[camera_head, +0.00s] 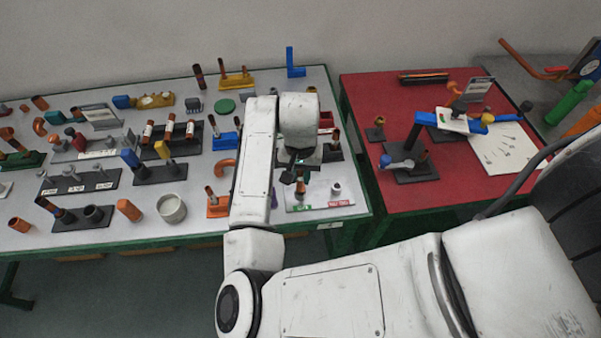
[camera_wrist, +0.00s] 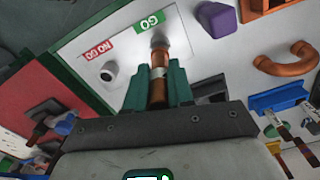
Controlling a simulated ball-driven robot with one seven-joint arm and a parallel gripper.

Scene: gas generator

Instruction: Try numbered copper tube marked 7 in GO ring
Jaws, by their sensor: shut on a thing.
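My gripper (camera_wrist: 158,92) has dark green fingers shut on a copper tube (camera_wrist: 158,66) with a pale band; no number is readable. The tube also shows below my wrist in the head view (camera_head: 300,187). Its far end lines up with the grey GO ring (camera_wrist: 160,41), beside the green GO label (camera_wrist: 149,22). The tube covers much of this ring, so I cannot tell whether its end is inside or just against it. The grey NO GO ring (camera_wrist: 109,72) stands apart near the red NO GO label (camera_wrist: 99,49); it shows in the head view (camera_head: 337,188).
The white gauge plate (camera_head: 320,207) lies near the grey table's front right corner. An orange stand with a tube (camera_head: 216,207) is to its left. A purple block (camera_wrist: 224,18) and copper elbow (camera_wrist: 288,60) lie nearby. The red table (camera_head: 440,190) adjoins on the right.

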